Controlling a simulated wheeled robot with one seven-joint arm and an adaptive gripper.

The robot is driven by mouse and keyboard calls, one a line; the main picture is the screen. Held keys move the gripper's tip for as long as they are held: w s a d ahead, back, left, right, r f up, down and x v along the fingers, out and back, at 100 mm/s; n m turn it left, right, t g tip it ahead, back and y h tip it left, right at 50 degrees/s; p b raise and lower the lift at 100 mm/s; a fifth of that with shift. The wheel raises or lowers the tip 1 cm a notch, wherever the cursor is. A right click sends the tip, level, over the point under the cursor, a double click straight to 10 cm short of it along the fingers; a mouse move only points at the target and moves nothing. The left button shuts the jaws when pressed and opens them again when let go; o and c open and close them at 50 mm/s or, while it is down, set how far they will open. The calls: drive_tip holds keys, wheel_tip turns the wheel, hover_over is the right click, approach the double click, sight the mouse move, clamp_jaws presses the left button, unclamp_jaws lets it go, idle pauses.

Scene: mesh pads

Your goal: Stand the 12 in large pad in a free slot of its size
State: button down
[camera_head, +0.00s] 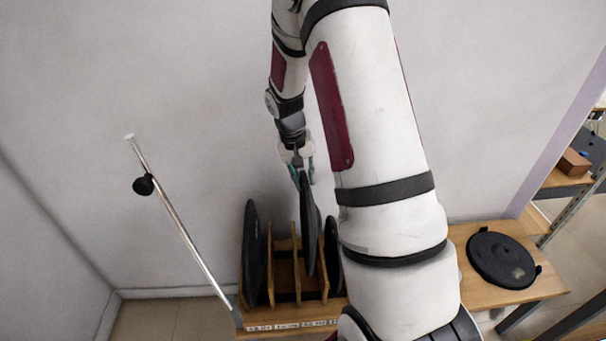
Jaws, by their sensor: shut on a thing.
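My gripper (301,169) is shut on the upper edge of a dark round pad (308,225), which hangs on edge, upright. The pad is over or in a slot of the wooden rack (284,275); I cannot tell whether its lower edge touches the rack's floor. Another dark pad (251,255) stands in the rack's left slot. A further dark pad (332,255) stands to the right of the held one, partly hidden by my arm. Labels on the rack's front are too small to read.
The rack stands on a wooden table (480,297). A black round pad (501,260) lies flat on its right part. A metal pole (178,217) with a black knob leans at the left. A shelf (570,183) stands at the far right. My arm hides the table's middle.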

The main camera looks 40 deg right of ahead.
wheel_tip(320, 180, down, 13)
drive_tip(key=b, duration=0.7)
drive_tip(key=shift+r, duration=0.2)
idle(0.7)
idle(0.4)
drive_tip(key=c, duration=1.3)
unclamp_jaws()
drive_tip(key=shift+c, duration=0.2)
wheel_tip(320, 180, up, 12)
drive_tip(key=a, duration=0.2)
drive_tip(key=shift+w+f, duration=0.15)
drive_tip(key=shift+w, duration=0.25)
